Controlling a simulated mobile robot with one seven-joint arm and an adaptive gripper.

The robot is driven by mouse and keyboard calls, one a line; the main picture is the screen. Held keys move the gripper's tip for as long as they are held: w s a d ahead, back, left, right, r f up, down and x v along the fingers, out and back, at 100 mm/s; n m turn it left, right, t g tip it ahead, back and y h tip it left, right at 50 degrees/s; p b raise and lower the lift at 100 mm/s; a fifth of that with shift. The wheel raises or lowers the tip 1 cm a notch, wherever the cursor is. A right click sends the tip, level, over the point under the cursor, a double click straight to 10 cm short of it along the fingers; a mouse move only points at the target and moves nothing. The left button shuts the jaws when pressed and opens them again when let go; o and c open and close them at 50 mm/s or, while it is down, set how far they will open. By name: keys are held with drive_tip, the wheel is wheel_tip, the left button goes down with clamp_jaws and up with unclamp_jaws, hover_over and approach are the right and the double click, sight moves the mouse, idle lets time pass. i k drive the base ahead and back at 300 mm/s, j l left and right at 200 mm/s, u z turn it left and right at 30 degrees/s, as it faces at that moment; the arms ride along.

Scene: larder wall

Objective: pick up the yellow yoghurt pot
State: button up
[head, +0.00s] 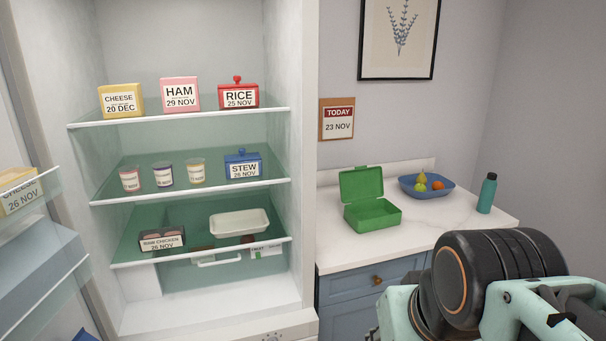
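Three small pots stand in a row on the middle fridge shelf in the head view. The one on the right, with yellow bands and a pale label, looks like the yellow yoghurt pot (196,172). A pot with dark blue bands (163,175) stands to its left, and a pot with red bands (130,179) is further left. The small dates on their labels are hard to read. All three are upright and apart. My gripper is not in view; only part of my arm shows at the lower right, well away from the pots.
A blue stew box (243,165) stands just right of the yellow pot. Cheese (121,101), ham (180,95) and rice (239,96) boxes stand on the shelf above. Raw chicken (162,242) and a white tray (239,223) sit below. The open lunchbox (372,213) is on the counter.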

sight(196, 170)
drive_tip(key=i+l, duration=0.45)
drive_tip(key=k+j+u, duration=0.15)
drive_tip(key=u, duration=0.2)
drive_tip(key=k+j+u, duration=0.15)
drive_tip(key=j+u, duration=0.2)
drive_tip(key=k+j+u, duration=0.1)
drive_tip(key=j+u, duration=0.2)
